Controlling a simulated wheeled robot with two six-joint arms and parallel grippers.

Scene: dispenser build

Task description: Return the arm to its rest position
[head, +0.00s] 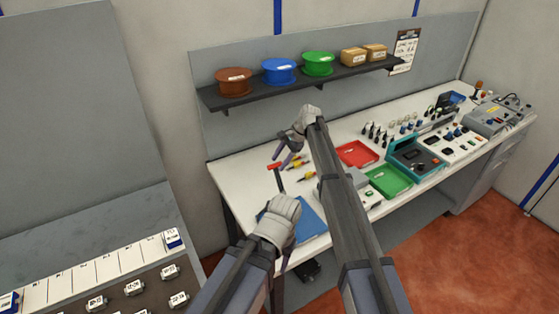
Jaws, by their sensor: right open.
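My right arm reaches forward over the white workbench (232,178), with its pale wrist near the bench's back edge, below the shelf. My right gripper (284,149) has dark fingers, is open and looks empty, and hangs above the back left part of the bench. My left arm is nearer, with its pale wrist in front of a blue mat (309,222) at the bench's front left. The left gripper's fingers are mostly hidden behind its wrist, so their state does not show.
A red tray (357,153) and a green tray (389,181) lie right of my right arm. A teal device (418,160) and small parts fill the bench further right. Red, blue and green spools stand on the shelf (290,86). Another bench with labelled parts (100,268) is at lower left.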

